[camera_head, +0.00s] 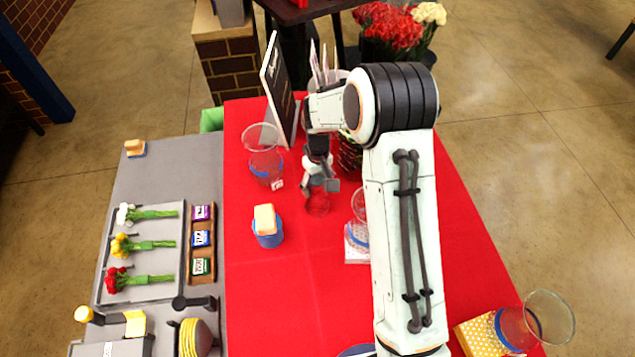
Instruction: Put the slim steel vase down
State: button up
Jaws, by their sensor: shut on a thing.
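My gripper (319,186) points down over the red table, left of my forearm. It is shut on the slim steel vase (318,205), a small shiny body that shows red, like the cloth around it. The fingers hide its upper part. The vase looks upright, close to the cloth; I cannot tell whether its base touches.
A glass vase (263,152) with a blue band stands left of the gripper. A blue cup with a sponge (266,222) is nearer. Another glass (358,232) stands on a patterned coaster, partly behind my arm. A black sign (278,88) stands behind. The front-left cloth is clear.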

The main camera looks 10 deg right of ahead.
jog(key=o, duration=1.3)
jog(key=shift+o, duration=0.2)
jog(key=s+r, duration=0.4)
jog(key=r, duration=1.2)
jog(key=s+r+m, duration=0.1)
jog(key=s+m, duration=0.2)
jog(key=s, duration=2.1)
jog(key=shift+d+r+y, duration=0.25)
jog(key=shift+r+y, duration=0.05)
jog(key=shift+y, duration=0.1)
